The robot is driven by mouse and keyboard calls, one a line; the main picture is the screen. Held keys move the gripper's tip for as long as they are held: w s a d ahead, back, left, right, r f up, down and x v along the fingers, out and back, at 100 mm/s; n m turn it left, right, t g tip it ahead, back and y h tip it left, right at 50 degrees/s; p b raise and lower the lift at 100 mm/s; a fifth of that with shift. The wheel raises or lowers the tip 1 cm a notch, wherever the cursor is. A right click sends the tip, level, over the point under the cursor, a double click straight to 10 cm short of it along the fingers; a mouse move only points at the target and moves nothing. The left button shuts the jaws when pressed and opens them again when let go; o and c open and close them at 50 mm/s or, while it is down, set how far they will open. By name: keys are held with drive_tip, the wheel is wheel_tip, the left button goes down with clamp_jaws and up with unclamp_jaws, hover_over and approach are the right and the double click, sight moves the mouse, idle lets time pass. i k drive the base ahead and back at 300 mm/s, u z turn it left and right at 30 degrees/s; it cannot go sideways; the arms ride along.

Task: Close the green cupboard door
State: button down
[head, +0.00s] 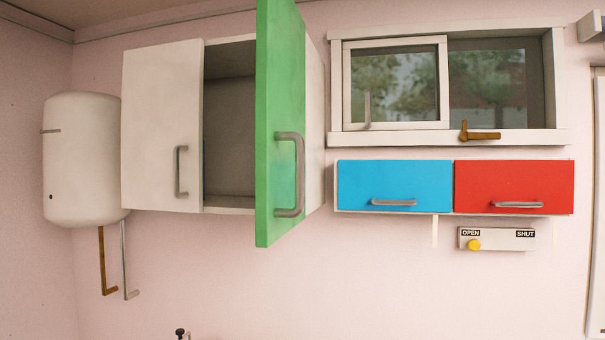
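The green cupboard door (278,90) stands open in the head view, swung out toward me from the right side of a white wall cupboard (229,41). A grey bar handle (299,175) is on its face, near the lower right as I see it. The dark inside of the cupboard (230,130) shows to the left of the door and looks empty in the part I can see. The door hides the right part of the opening. My gripper is not in view.
A white door (150,130) closes the cupboard's left half. A white water heater (85,160) hangs at the left. Blue (394,180) and red (514,180) fronts sit under a window (395,85). An OPEN/SHUT slider panel (510,240) is below. The wall beneath the cupboard is mostly clear.

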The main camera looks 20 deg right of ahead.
sight(280, 130)
drive_tip(key=u, duration=0.2)
drive_tip(key=k, duration=1)
